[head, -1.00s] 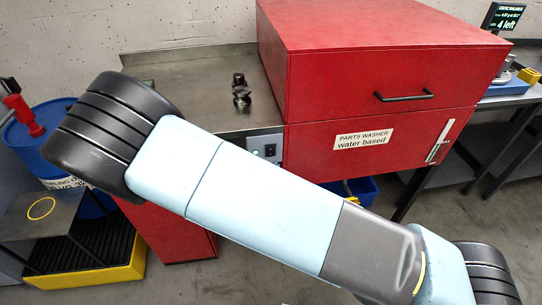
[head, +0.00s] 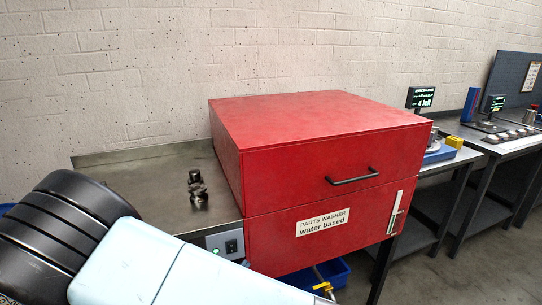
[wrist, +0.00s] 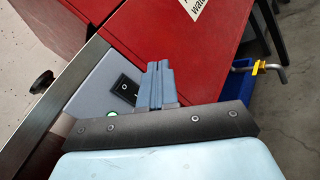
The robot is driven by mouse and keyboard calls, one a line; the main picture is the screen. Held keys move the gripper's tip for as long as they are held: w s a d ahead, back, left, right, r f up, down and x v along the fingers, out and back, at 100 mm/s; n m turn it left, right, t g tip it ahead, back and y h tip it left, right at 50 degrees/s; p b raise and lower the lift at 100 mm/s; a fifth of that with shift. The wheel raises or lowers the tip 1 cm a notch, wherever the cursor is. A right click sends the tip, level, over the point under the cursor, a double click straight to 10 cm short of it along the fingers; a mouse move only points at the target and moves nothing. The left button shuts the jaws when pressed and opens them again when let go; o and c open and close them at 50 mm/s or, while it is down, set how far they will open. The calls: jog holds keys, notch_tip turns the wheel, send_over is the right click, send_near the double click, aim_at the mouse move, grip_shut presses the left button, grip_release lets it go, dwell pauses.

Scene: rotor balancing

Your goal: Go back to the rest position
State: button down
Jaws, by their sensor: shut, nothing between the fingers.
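My gripper (wrist: 157,84) shows in the wrist view, its two blue-grey fingers shut together with nothing between them. It is in front of the grey switch panel of the red parts washer (head: 325,140), and its fingers cover part of the panel. In the head view my pale blue arm with its black joint fills the lower left; the gripper itself is not visible there.
A dark metal part (head: 197,190) stands on the steel side shelf (head: 150,190) left of the washer. The grey panel (head: 225,244) has a black switch. A blue bin (head: 332,271) sits below the washer. Benches (head: 510,146) stand to the right, with open floor before them.

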jog(key=w+d+r+m+g, duration=0.1)
jog(key=d+r+m+g, duration=0.6)
jog(key=d+r, duration=0.3)
jog(key=d+r+m+g, duration=0.8)
jog(key=d, duration=0.5)
jog(key=s+d+r+m+t+y, duration=0.2)
jog(key=s+d+r+m+y, duration=0.2)
jog(key=r, duration=0.5)
jog(key=s+d+r+m+t+y, duration=0.2)
jog(key=s+d+r+m+y, duration=0.2)
jog(key=s+d+r, duration=0.3)
jog(key=shift+s+r+m, duration=0.5)
jog(key=shift+s+r, duration=0.6)
jog(key=shift+s, duration=0.05)
